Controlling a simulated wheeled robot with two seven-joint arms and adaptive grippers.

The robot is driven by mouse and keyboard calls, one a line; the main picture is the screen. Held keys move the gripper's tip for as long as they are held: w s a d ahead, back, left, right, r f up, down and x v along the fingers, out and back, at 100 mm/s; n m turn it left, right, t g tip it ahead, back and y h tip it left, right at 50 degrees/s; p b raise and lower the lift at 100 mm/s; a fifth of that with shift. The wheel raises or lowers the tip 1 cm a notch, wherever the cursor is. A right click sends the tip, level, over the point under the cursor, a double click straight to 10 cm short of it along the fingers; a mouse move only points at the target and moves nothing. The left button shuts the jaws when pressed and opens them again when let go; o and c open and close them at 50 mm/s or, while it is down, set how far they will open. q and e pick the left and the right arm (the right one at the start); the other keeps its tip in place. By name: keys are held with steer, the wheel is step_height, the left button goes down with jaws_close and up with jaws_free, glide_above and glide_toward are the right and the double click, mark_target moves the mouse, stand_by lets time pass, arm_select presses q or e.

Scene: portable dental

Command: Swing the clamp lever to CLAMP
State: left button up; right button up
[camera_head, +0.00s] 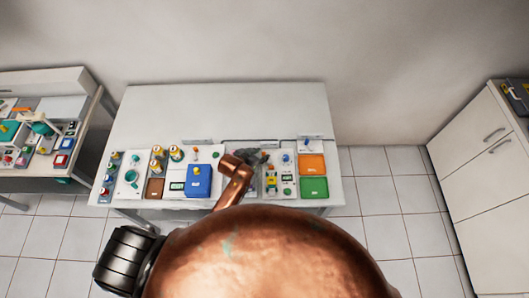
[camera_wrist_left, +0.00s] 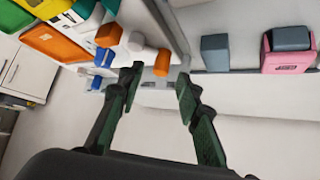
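In the left wrist view a white lever-like part with an orange end (camera_wrist_left: 161,62) sits just beyond my left fingertips. It may be the clamp lever, but no CLAMP label is readable. My left gripper (camera_wrist_left: 158,78) is open, its two dark green fingers wide apart with nothing held between them. In the head view my left gripper (camera_head: 257,157) is a small dark shape over the back middle of the bench equipment, and it hides what lies beneath. I cannot tell whether a finger touches the lever. My right gripper is not in view.
The white bench (camera_head: 240,101) is clear at the back. A blue box (camera_head: 199,180) lies left of my arm; an orange tray (camera_head: 312,164) and a green tray (camera_head: 314,188) lie right. A pink-and-grey block (camera_wrist_left: 289,52) shows in the wrist view. White cabinets (camera_head: 490,185) stand right.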

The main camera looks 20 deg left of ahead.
mark_target(264, 153)
arm_select(q)
steer(key=x, duration=0.3)
steer(key=shift+w+f, duration=0.2)
steer(key=shift+f, duration=0.05)
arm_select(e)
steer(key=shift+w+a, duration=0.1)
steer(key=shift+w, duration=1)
arm_select(q)
steer(key=shift+c, duration=0.5)
steer(key=c, duration=0.5)
jaws_close()
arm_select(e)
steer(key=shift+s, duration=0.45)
